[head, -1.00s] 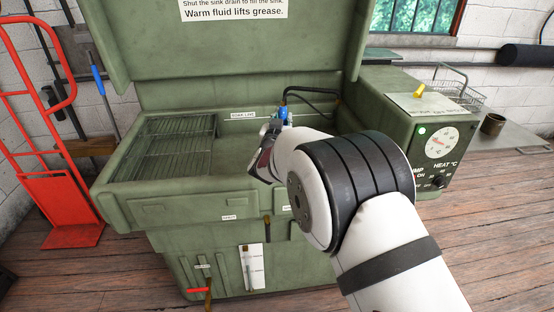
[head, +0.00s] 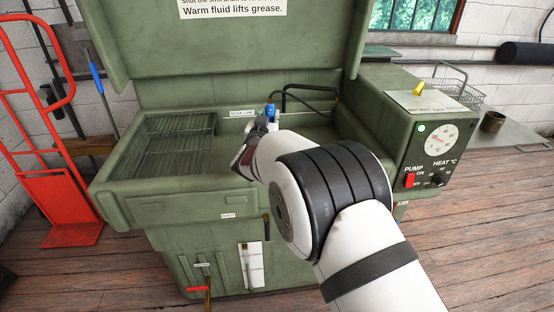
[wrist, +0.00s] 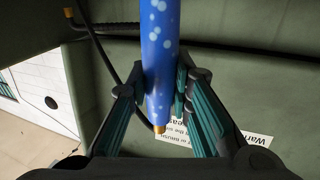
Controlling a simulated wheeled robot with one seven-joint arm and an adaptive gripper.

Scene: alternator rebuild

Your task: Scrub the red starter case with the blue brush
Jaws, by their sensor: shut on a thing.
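My gripper (wrist: 160,82) is shut on a blue cylinder with pale spots and brass-coloured ends, which looks like the handle of the blue brush (wrist: 160,45). It stands lengthwise between the two fingers in the wrist view. Its bristles do not show. In the head view a small blue part (head: 270,110) shows above my wrist, over the green wash sink. My arm hides the gripper and part of the basin there. I cannot make out the red starter case in either view; it may be behind my arm.
The sink (head: 170,208) has a wire rack (head: 165,145) on its left and a raised lid (head: 235,55). A black hose (head: 312,88) arches at the back. A control box (head: 425,145) stands on the right. A red hand truck (head: 70,205) stands left.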

